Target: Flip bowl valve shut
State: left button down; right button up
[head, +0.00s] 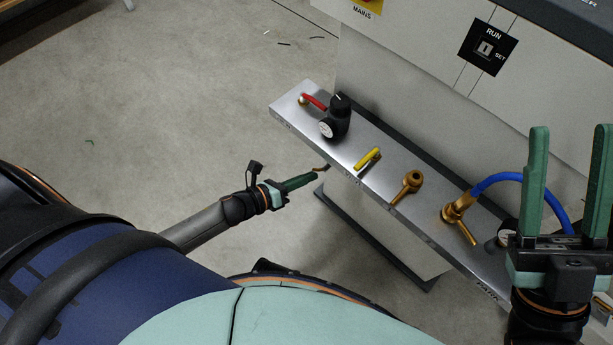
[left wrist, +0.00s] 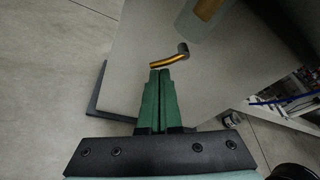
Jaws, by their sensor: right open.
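A thin orange-brown lever (head: 322,168) shows under the front edge of the metal shelf (head: 290,113) in the head view. In the left wrist view the lever (left wrist: 168,60) runs left from a grey elbow, below a pale bowl-like cylinder (left wrist: 195,18) with an orange inside. I cannot tell which valve position this is. My left gripper (head: 316,175) points at the lever; its green fingers (left wrist: 160,72) lie together, empty, with the tips just short of the lever or touching it. My right gripper (head: 568,130) is open and empty at the right.
The shelf carries a red lever (head: 314,101), a black regulator with gauge (head: 336,118), a yellow lever (head: 367,159), a brass valve (head: 408,187) and a brass fitting (head: 459,210) with a blue hose (head: 515,176). The machine cabinet (head: 400,50) stands behind. Floor at the left is mostly clear.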

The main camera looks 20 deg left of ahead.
pick_arm(q)
jog(key=shift+w+a+r+m+y, duration=0.15)
jog(key=shift+r+m+y, duration=0.3)
jog(key=shift+m, duration=0.3)
jog(key=shift+w+a+r+m+y, duration=0.15)
jog(key=shift+r+m+y, duration=0.25)
jog(key=shift+m, duration=0.35)
pick_arm(e)
jog(key=shift+r, duration=0.25)
dwell(1.8)
pick_arm(q)
jog(key=shift+d+f, duration=0.1)
dwell(0.6)
jog(key=shift+s+d+p, duration=0.35)
jog(key=shift+d, duration=0.35)
pick_arm(e)
jog(key=shift+r, duration=0.15)
